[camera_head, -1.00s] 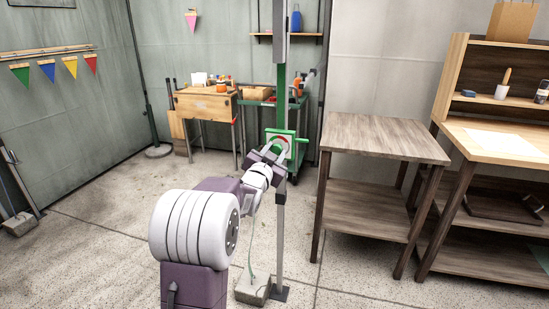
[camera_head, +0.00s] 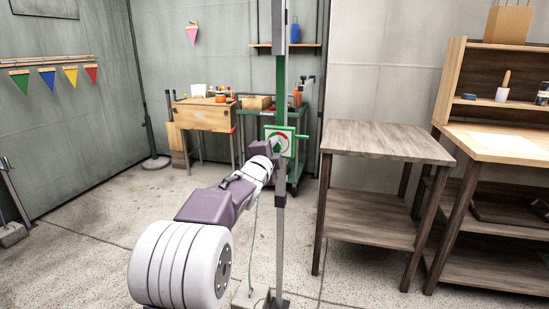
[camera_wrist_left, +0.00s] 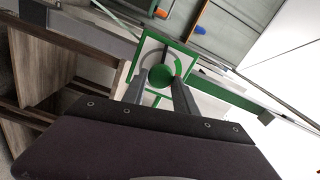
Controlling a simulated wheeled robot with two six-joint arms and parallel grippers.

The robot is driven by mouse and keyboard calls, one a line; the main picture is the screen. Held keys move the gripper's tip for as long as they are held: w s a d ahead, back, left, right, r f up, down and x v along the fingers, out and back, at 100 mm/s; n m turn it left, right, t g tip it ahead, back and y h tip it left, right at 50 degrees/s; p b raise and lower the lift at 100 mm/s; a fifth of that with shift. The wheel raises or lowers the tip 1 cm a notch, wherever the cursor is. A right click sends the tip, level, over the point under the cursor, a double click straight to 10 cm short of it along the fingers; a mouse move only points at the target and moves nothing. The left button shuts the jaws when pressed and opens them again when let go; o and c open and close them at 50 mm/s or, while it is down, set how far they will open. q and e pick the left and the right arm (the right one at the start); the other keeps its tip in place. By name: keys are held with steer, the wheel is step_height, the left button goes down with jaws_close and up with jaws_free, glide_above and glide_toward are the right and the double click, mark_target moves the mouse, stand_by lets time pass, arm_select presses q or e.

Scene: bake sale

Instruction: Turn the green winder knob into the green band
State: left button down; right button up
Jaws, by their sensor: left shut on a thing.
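The green winder knob (camera_wrist_left: 163,76) shows in the left wrist view between the two grey fingers of my left gripper (camera_wrist_left: 162,86), which is shut on it. Behind it is a square plate with a green frame (camera_wrist_left: 187,55). In the head view the green-framed winder plate (camera_head: 294,150) is fixed to the upright post, and its pale round dial (camera_head: 279,138) shows red and green marks. My left gripper (camera_head: 268,151) is at the dial's lower left. The knob's pointer and exact setting are too small to tell. My right gripper is out of view.
The grey and green post (camera_head: 280,75) stands in the middle on a weighted foot. A bare wooden table (camera_head: 385,140) is to its right, with a shelf unit (camera_head: 455,85) beyond. A wooden box stand (camera_head: 205,113) and green cart (camera_head: 302,115) are behind.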

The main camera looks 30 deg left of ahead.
arm_select(q)
steer(key=m+b, duration=0.1)
steer(key=m, duration=0.1)
steer(key=m+b, duration=0.1)
steer(key=shift+f+m+b, duration=0.3)
steer(key=shift+f+m, duration=0.05)
steer(key=shift+m, duration=0.05)
steer(key=m+b, duration=0.2)
steer(key=m, duration=0.1)
steer(key=shift+m, duration=0.3)
steer(key=m+b, duration=0.1)
steer(key=m, duration=0.2)
steer(key=shift+m, duration=0.3)
steer(key=shift+a+m+b, duration=0.1)
steer(key=shift+m+b, duration=0.45)
steer(key=shift+m, duration=1.35)
steer(key=c, duration=1)
jaws_free()
steer(key=shift+r, duration=0.1)
steer(key=shift+s, duration=0.15)
